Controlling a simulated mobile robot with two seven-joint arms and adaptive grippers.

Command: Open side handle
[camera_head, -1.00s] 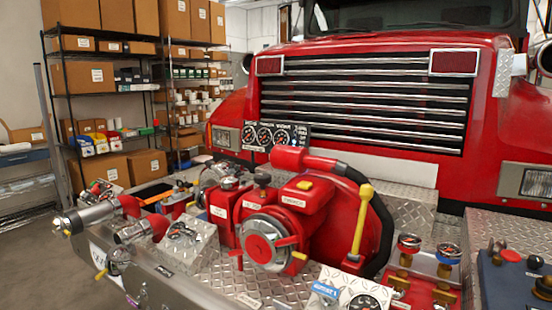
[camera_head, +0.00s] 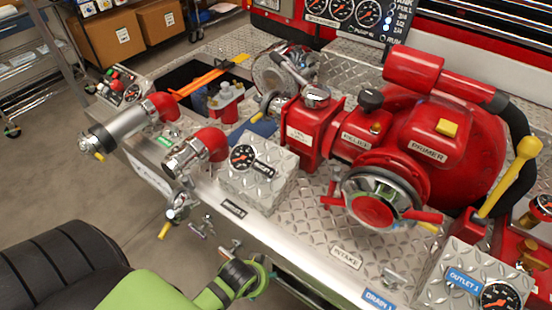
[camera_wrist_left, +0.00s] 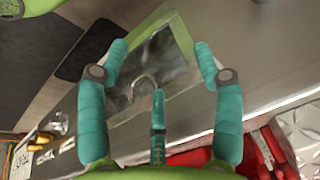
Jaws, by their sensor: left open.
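My left gripper (camera_head: 250,275) is low in front of the bumper in the head view, partly hidden by its own wrist. In the left wrist view it (camera_wrist_left: 161,58) is open and empty, its teal fingers spread before the shiny bumper face (camera_wrist_left: 262,75). A blurry bright patch with green edges (camera_wrist_left: 152,70) shows between the fingers; I cannot tell whether it is a panel or a reflection. A small metal handle (camera_head: 231,246) sticks out of the bumper front just above the gripper, and another (camera_head: 202,229) is to its left. I cannot tell which is the side handle. No contact is visible.
A yellow-tipped valve (camera_head: 174,208) and capped pipe outlets (camera_head: 118,127) jut from the bumper at left. The red pump (camera_head: 430,130) and a gauge box (camera_head: 259,170) stand on the diamond plate above. Open floor (camera_head: 60,180) lies at left.

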